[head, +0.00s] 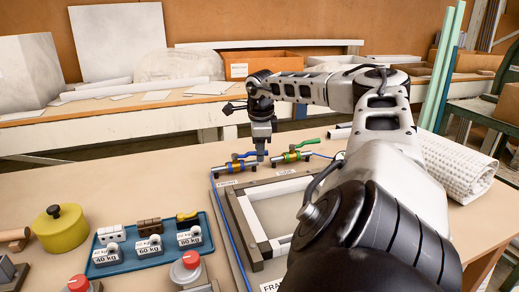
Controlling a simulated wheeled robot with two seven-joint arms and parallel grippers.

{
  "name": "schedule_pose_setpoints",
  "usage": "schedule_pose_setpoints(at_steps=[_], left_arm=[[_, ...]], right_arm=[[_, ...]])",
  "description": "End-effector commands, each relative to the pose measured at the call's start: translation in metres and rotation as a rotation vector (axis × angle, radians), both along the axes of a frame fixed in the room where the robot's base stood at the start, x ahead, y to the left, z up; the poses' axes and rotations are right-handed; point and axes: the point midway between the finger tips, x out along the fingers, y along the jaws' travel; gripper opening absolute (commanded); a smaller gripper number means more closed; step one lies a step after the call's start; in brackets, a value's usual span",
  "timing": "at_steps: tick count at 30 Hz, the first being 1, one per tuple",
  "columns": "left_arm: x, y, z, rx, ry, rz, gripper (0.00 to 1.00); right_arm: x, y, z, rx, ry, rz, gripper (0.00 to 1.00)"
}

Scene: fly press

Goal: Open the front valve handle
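Two small brass valves sit at the far end of the frame board. The left valve (236,167) has a blue handle (243,155) and a small label (227,183) below it that seems to read FRONT. The right valve (290,157) has a green handle (308,143). My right gripper (261,157) points down at the right end of the blue handle, very close to it. I cannot tell whether it touches the handle or whether its fingers are apart. My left gripper is not in view.
A white frame (240,215) lies on the table, partly hidden by my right arm. A blue tray (128,262) holds several weights. A yellow-green pot (60,230) and red-topped knobs (190,260) stand at left. A rolled printed sheet (460,165) lies right.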

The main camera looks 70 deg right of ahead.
Motion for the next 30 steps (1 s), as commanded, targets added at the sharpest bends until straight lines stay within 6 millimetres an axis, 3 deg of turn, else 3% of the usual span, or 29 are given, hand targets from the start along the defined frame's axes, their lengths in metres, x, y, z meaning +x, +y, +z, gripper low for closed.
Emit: schedule_pose_setpoints(at_steps=[7, 11, 17, 24, 30], left_arm=[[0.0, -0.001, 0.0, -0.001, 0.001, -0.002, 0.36], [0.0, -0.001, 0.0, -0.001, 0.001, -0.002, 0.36], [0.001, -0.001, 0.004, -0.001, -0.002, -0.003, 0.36], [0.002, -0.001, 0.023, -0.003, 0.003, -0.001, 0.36], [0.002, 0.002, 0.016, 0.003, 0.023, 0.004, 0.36]], right_arm=[[0.0, 0.0, 0.0, 0.0, 0.0, 0.0, 0.36], [0.0, 0.0, 0.0, 0.0, 0.0, 0.001, 0.0], [0.001, -0.001, 0.001, 0.001, 0.0, 0.013, 0.0], [0.008, -0.012, 0.004, 0.003, 0.0, 0.194, 0.0], [0.01, -0.016, 0.0, 0.001, -0.001, 0.269, 0.0]])
